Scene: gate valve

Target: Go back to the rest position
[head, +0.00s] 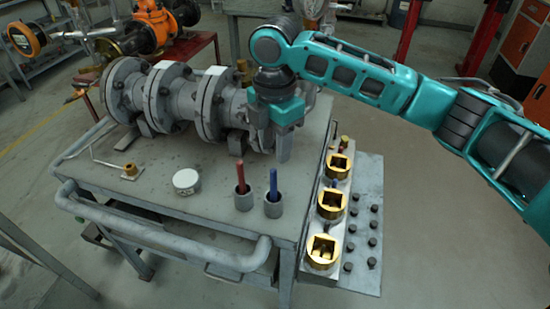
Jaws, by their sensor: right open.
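My right arm, teal and dark grey, reaches in from the right in the head view. My right gripper (282,150) points down over the far right part of the grey table, beside the gate valve. It is open, and I see nothing held in it. The grey flanged gate valve (172,98) lies along the back of the table, and my gripper hides part of its right end. I cannot tell whether the gripper touches the valve. My left gripper is out of view.
The table (150,172) holds a round white-topped piece (187,181), a red rod (241,177) and a blue rod (273,182) in cups. A side rack (345,235) carries brass square-holed sockets and several dark studs. A tubular rail (160,225) runs along the front. Floor at right is clear.

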